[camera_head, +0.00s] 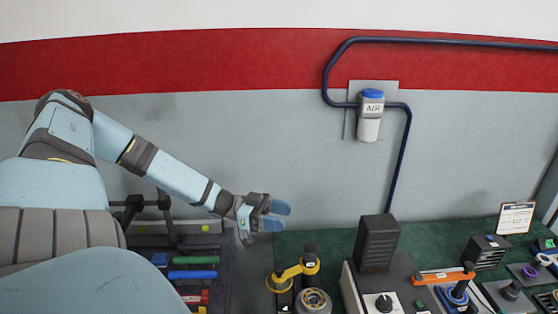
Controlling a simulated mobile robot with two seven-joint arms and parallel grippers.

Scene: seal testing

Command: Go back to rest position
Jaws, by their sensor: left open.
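My left arm reaches in from the left, in front of the grey wall. My right gripper is not in this view.
A dark tool tray (222,270) with coloured tools lies below my arm. A yellow clamp-like device (298,268), a black box (377,243), an orange-handled device (442,276) and a sign (515,218) stand rightward.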

